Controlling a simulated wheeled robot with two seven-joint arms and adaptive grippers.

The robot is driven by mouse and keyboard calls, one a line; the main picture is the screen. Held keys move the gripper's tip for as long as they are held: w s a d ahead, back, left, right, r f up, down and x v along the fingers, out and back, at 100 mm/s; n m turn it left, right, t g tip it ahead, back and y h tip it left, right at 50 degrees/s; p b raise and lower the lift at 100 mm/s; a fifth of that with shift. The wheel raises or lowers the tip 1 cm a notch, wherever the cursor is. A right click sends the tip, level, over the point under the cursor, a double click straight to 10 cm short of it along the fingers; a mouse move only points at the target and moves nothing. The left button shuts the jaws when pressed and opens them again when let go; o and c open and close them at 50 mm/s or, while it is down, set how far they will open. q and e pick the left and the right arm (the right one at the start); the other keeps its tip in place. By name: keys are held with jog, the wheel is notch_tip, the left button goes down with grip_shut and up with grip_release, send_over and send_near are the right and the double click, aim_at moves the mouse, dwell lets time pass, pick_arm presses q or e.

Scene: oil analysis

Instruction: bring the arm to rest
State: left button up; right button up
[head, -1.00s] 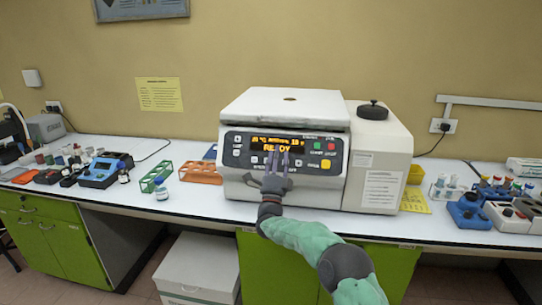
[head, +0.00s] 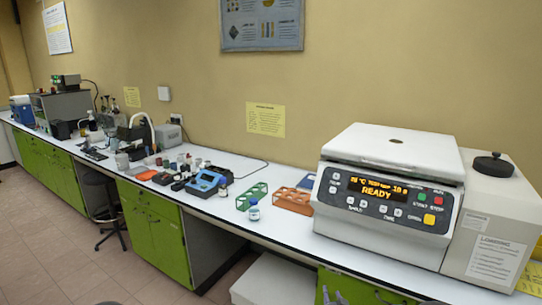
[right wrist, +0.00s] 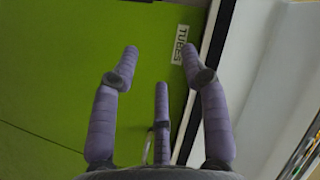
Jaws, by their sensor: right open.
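My right gripper (head: 334,296) shows only as purple fingertips at the bottom edge of the head view, below the bench top and in front of the green cabinets. In the right wrist view my right gripper (right wrist: 159,64) has its three purple fingers spread, with nothing between them. Behind them is a green cabinet door (right wrist: 60,70) with a white label reading TUBES (right wrist: 181,44). The rest of the right arm is out of the head view. My left gripper is not in view.
The white centrifuge (head: 385,190) stands on the bench, its lid down and its display reading READY. Left of it are an orange rack (head: 292,200), a green rack (head: 250,197) and a small bottle (head: 254,211). A white box (head: 270,283) is under the bench.

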jog(key=s+a+f+n+g+y, duration=0.1)
jog(key=s+a+f+n+g, duration=0.15)
jog(key=s+f, duration=0.5)
jog(key=s+a+f+n+g+y, duration=0.2)
jog(key=s+a+f+g, duration=0.2)
jog(key=s+f, duration=0.4)
jog(key=s+a+f+n+g, duration=0.1)
jog(key=s+g, duration=0.1)
jog(key=s, duration=0.7)
jog(key=s+a+f+n+g+y, duration=0.1)
jog(key=s+a+n+g, duration=0.1)
jog(key=s, duration=0.7)
jog(key=s+a+f+n+g, duration=0.1)
jog(key=s+g, duration=0.3)
jog(key=s, duration=0.5)
jog(key=shift+a+f+n+y+p, duration=0.35)
jog(key=shift+a+f+y+p, duration=0.1)
jog(key=shift+a, duration=0.25)
